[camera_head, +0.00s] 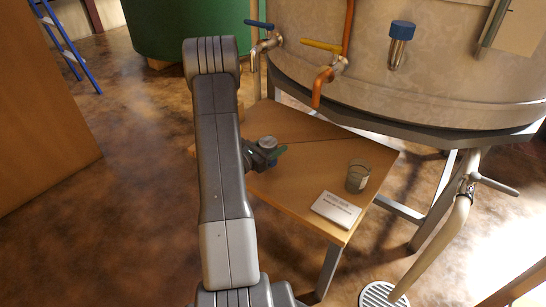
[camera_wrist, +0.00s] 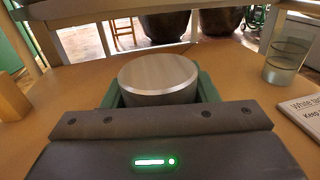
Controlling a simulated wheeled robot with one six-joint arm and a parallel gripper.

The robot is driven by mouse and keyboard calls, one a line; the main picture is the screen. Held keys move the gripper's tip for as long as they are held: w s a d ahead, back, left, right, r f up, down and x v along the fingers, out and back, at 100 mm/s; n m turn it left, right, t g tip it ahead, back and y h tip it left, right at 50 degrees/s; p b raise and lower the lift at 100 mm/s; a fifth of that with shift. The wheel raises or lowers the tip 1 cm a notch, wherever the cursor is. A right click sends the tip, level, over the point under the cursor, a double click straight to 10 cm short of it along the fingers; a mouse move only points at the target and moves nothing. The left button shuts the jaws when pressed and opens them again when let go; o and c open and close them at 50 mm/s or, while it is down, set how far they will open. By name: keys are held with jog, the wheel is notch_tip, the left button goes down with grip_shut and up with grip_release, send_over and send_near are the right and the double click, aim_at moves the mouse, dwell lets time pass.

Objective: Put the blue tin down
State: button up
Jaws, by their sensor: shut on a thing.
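A round tin (camera_head: 267,142) with a plain grey metal lid is held over the left part of the wooden table (camera_head: 290,185). In the wrist view the tin (camera_wrist: 158,76) sits between the green fingers, lid up and roughly upright. Its side is mostly hidden and looks dark grey, so I cannot make out any blue. My gripper (camera_head: 266,156) is shut on it; in the wrist view the gripper (camera_wrist: 158,92) shows a finger on each side. I cannot tell whether the tin's base touches the table.
A glass jar (camera_head: 358,176) stands at the table's right, with a white printed card (camera_head: 336,209) in front of it. A large tank (camera_head: 420,75) with taps, one orange (camera_head: 323,85), overhangs the table's back. A wooden block (camera_wrist: 12,98) is at left in the wrist view. The table's middle is clear.

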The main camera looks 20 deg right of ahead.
jog(key=shift+f+b, duration=0.4)
jog(key=shift+f, duration=1.35)
jog(key=shift+f, duration=0.2)
jog(key=o, duration=1)
jog(key=shift+o, duration=0.2)
jog(key=shift+r, duration=0.15)
jog(key=shift+a, duration=0.15)
jog(key=p+v, duration=0.1)
jog(key=v, duration=1)
jog(key=shift+s+a, duration=0.2)
jog(key=shift+a, duration=0.1)
